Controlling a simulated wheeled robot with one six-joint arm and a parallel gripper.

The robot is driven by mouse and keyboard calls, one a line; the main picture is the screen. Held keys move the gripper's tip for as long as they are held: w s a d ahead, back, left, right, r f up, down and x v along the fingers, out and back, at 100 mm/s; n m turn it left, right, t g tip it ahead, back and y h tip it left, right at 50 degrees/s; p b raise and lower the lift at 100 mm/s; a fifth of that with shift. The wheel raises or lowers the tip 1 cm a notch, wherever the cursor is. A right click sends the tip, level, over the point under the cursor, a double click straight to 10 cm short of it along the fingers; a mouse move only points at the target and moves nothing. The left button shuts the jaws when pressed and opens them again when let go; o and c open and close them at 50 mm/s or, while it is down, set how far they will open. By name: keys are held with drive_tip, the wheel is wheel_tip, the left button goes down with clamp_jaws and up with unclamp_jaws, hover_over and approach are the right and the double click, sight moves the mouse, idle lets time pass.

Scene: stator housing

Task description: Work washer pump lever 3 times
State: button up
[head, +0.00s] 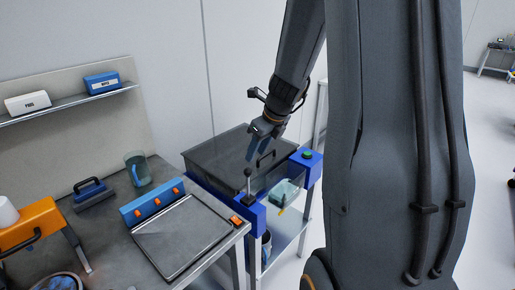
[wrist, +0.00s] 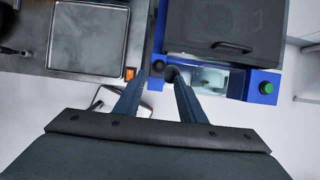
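The washer (head: 222,155) is a blue-framed unit with a dark grey lid and a clear front, standing at the end of the workbench. Its pump lever (head: 248,180) is a short upright rod with a black ball knob at the washer's front left corner. My gripper (head: 262,152) is above the washer, a little above and behind the knob in the head view. In the wrist view my gripper (wrist: 157,76) has its two blue fingers apart, with nothing held. A dark round knob (wrist: 158,66) shows near the fingertips; whether they touch it I cannot tell.
A green button (head: 307,154) sits on the washer's front right corner. The bench holds a metal tray (head: 180,238), a blue block with orange knobs (head: 152,202), a glass beaker (head: 138,170) and a black-handled tool (head: 92,193). A shelf with two labelled boxes hangs behind.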

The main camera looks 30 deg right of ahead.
sight(248, 168)
drive_tip(key=b+x, duration=0.6)
drive_tip(key=x, duration=0.2)
drive_tip(key=shift+f+b, duration=0.2)
drive_tip(key=shift+b, duration=0.2)
drive_tip(key=shift+r, duration=0.15)
drive_tip(key=shift+a+f+p, duration=0.1)
drive_tip(key=shift+f+p, duration=0.2)
drive_tip(key=c, duration=0.7)
drive_tip(key=s+d+f+b, duration=0.3)
drive_tip(key=s, duration=0.5)
drive_tip(key=shift+f, duration=0.15)
drive_tip(key=shift+s+d+f+b, duration=0.25)
drive_tip(key=shift+s+f+b, duration=0.55)
drive_tip(key=shift+s+f, duration=0.15)
drive_tip(key=shift+c, duration=0.2)
drive_tip(key=shift+w+r, duration=0.1)
